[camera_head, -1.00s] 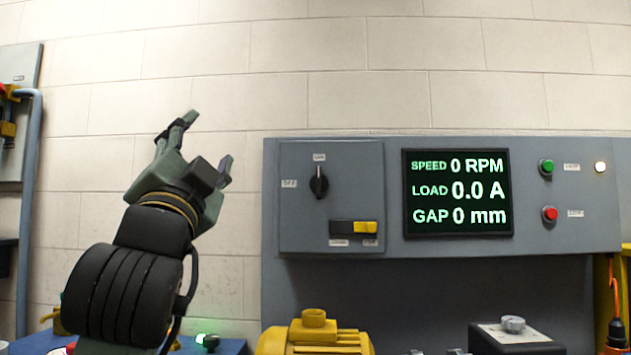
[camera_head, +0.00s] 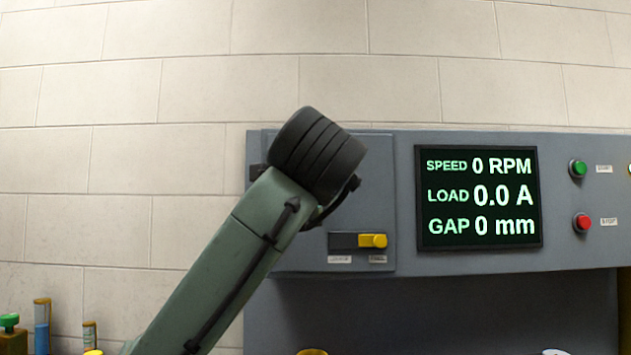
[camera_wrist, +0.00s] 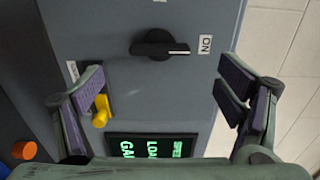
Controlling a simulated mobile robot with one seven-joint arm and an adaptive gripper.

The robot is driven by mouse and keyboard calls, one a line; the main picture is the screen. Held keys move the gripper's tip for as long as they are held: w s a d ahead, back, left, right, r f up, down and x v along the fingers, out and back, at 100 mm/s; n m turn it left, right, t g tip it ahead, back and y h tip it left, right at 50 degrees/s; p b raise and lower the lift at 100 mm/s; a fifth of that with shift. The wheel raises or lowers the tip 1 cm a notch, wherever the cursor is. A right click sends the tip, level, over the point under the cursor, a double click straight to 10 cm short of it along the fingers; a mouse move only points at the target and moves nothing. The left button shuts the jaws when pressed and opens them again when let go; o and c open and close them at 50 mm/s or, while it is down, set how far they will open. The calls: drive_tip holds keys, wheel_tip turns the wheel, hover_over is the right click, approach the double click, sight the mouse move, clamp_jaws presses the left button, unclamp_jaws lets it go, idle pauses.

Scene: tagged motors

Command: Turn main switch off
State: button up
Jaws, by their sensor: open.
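The main switch is a black rotary knob (camera_wrist: 160,48) on the grey panel door in the wrist view. Its white pointer mark faces the ON label (camera_wrist: 205,45). Another label is cut off at the top edge. My gripper (camera_wrist: 163,88) is open and empty, with one finger on either side of the view and the knob in the gap between them, a little higher in the picture. The distance to the knob cannot be told. In the head view my arm covers the knob and my gripper.
A yellow slide switch (camera_head: 373,241) sits low on the same door; in the wrist view it shows (camera_wrist: 101,111) close beside the left finger. The display (camera_head: 478,197) reads zero values. Green (camera_head: 578,169) and red (camera_head: 582,223) buttons are to its right.

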drive_tip(key=w+p, duration=0.1)
drive_tip(key=w, duration=0.6)
drive_tip(key=shift+p, duration=0.3)
drive_tip(key=shift+c, duration=0.6)
drive_tip(key=c, duration=1)
